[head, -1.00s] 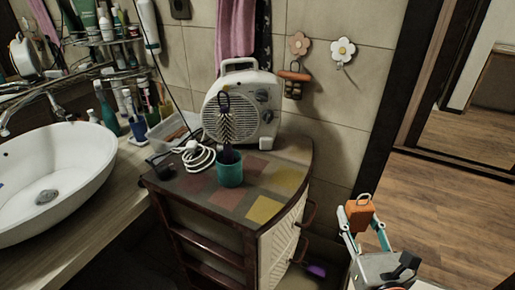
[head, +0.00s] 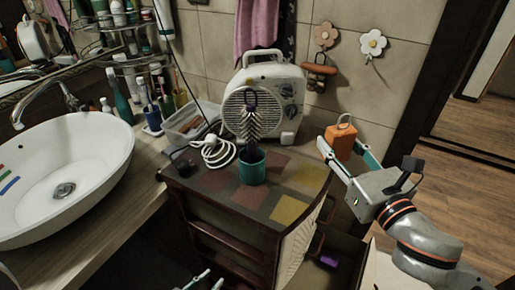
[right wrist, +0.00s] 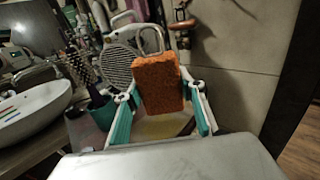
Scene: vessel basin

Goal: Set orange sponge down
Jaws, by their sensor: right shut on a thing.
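The orange sponge (head: 340,141) is a block with a loop on top. My right gripper (head: 343,157) is shut on it and holds it upright in the air, beyond the right edge of the cabinet top in the head view. In the right wrist view the sponge (right wrist: 158,83) stands between the teal fingers (right wrist: 160,100), with the cabinet top behind and below it. My left gripper (head: 207,281) shows only its fingertips at the bottom edge of the head view. They are apart, with nothing seen between them.
The cabinet top (head: 237,205) has coloured squares. A teal cup (head: 252,172) with a brush, a white fan heater (head: 265,100) and a coiled white cable (head: 217,152) stand on it. Its front right part is clear. A white basin (head: 100,150) is at left. Flower hooks hang on the wall.

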